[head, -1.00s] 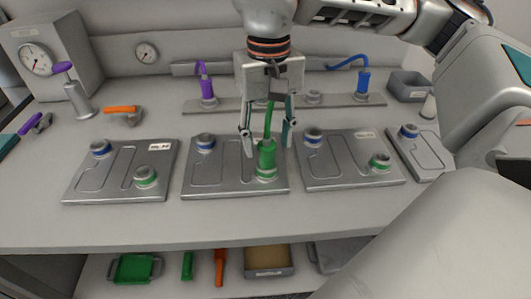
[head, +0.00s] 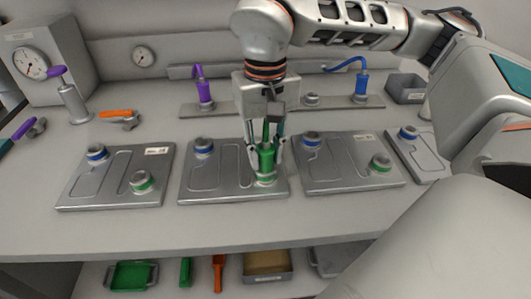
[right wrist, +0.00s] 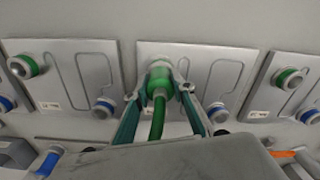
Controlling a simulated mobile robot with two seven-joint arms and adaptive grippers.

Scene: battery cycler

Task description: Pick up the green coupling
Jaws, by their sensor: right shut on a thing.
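The green coupling (head: 265,158) is upright on the green-ringed port at the front right of the middle plate (head: 228,185). Its green hose rises between my fingers. My right gripper (head: 266,150) points down from above and is shut on the coupling, one finger on each side. In the right wrist view the coupling (right wrist: 159,80) sits between the two fingertips (right wrist: 160,92), with the hose running back toward the palm. The coupling still sits at the port. My left gripper is not in view.
Plates with blue- and green-ringed ports stand left (head: 115,180) and right (head: 345,165). Behind are a purple coupling (head: 204,92) and a blue coupling (head: 361,87) on a rail. An orange-handled valve (head: 118,114) lies at left. The bench front is clear.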

